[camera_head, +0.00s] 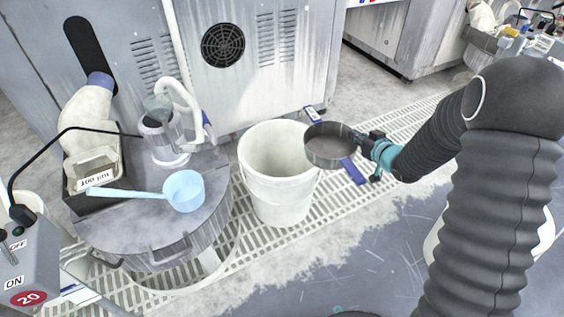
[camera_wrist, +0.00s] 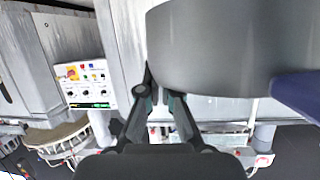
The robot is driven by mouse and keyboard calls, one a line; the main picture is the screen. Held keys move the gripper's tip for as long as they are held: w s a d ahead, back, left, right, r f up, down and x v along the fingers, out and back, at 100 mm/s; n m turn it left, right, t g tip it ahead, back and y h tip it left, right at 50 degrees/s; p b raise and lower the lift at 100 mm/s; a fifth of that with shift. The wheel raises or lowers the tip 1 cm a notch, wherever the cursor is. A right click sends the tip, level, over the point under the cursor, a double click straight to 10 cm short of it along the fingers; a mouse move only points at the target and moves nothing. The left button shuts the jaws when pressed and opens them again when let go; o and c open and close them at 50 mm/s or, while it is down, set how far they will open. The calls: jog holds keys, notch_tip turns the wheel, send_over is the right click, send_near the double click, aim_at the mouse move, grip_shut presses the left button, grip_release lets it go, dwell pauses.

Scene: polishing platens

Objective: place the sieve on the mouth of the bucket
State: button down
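The sieve (camera_head: 330,157) is a round, shallow grey pan with a metal rim. My gripper (camera_head: 362,141) is shut on its right side and holds it in the air, close to level. In the head view the sieve is just right of the bucket, overlapping its right rim slightly. The bucket (camera_head: 279,203) is white, upright and open, with its mouth uncovered. In the wrist view the sieve's wall (camera_wrist: 235,50) fills the upper right, with my gripper's fingers (camera_wrist: 160,88) against its lower left. The exact contact is partly hidden, and the bucket cannot be made out there.
A round metal drum (camera_head: 140,225) stands left of the bucket, with a light-blue ladle (camera_head: 184,190) on top. A grey machine cabinet (camera_head: 265,85) is behind the bucket. The bucket stands on white floor grating (camera_head: 310,212).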

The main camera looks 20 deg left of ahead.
aim_at(333, 154)
jog(key=a, duration=0.1)
jog(key=a+n+g+y+b, duration=0.1)
jog(key=a, duration=0.1)
jog(key=a+n+g+y, duration=0.1)
jog(key=a, duration=0.1)
jog(key=shift+s+r+b, duration=0.1)
jog(key=shift+s+b, duration=0.2)
jog(key=shift+s, duration=0.1)
jog(key=w+a+f+b, duration=0.2)
jog(key=w+a+f, duration=0.1)
jog(key=a+f, duration=0.7)
jog(key=shift+w+a+f, duration=0.25)
jog(key=shift+a+f, duration=0.15)
jog(key=shift+a, duration=0.1)
jog(key=c, duration=1.3)
grip_release()
jog(key=v, duration=1.2)
jog(key=shift+w+d+r+p, duration=0.1)
jog(key=shift+w+r+p, duration=0.05)
jog(key=shift+p, duration=0.15)
